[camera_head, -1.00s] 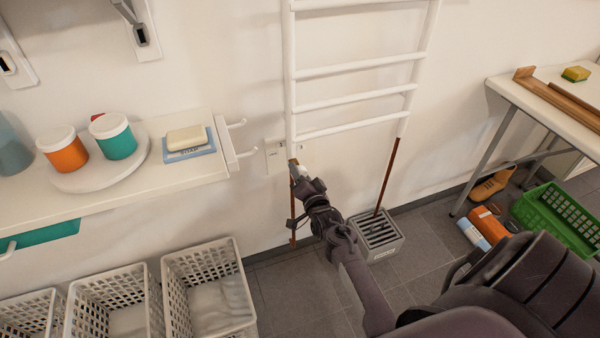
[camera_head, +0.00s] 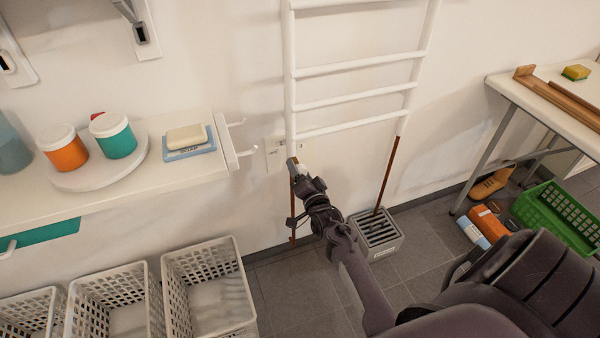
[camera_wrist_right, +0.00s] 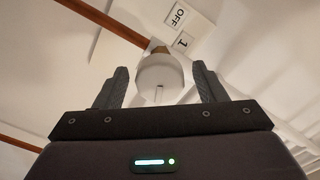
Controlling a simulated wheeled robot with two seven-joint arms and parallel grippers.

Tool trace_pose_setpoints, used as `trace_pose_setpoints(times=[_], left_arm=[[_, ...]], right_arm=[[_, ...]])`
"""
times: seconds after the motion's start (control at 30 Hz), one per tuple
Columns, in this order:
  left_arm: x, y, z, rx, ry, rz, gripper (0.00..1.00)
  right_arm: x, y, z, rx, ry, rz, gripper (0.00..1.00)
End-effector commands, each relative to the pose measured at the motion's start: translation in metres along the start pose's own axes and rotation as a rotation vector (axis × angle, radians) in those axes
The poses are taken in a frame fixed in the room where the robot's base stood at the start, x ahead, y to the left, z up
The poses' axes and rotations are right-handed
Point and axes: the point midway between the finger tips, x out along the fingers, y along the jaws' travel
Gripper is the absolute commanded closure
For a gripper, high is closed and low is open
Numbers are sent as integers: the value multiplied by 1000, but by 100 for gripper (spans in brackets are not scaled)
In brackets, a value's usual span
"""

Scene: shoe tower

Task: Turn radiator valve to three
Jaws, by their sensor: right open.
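The radiator valve (camera_wrist_right: 160,78) is a white round knob with a thin dark mark. In the right wrist view it sits between the two dark fingers of my right gripper (camera_wrist_right: 160,88), which is open around it with a gap on each side. A small plate behind it shows the labels OFF (camera_wrist_right: 180,15) and 1 (camera_wrist_right: 184,42); other labels are hidden. In the head view my right gripper (camera_head: 305,182) is at the lower left end of the white radiator (camera_head: 291,75), covering most of the valve. My left gripper is not in view.
A shelf (camera_head: 150,195) with hooks (camera_head: 240,150) on its end lies left of the valve. White baskets (camera_head: 205,255) stand below it. A grey slotted box (camera_head: 378,250) is on the floor at the right pipe. A table (camera_head: 545,95) stands at the right.

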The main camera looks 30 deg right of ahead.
Motion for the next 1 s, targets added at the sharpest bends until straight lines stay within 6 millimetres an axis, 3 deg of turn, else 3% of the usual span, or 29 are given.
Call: trace_pose_setpoints(times=[0.5, 1.0], left_arm=[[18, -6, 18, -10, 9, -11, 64], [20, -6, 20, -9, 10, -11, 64]], right_arm=[[-72, 0, 0, 1, -1, 2, 36], [-77, 0, 1, 1, -1, 1, 36]])
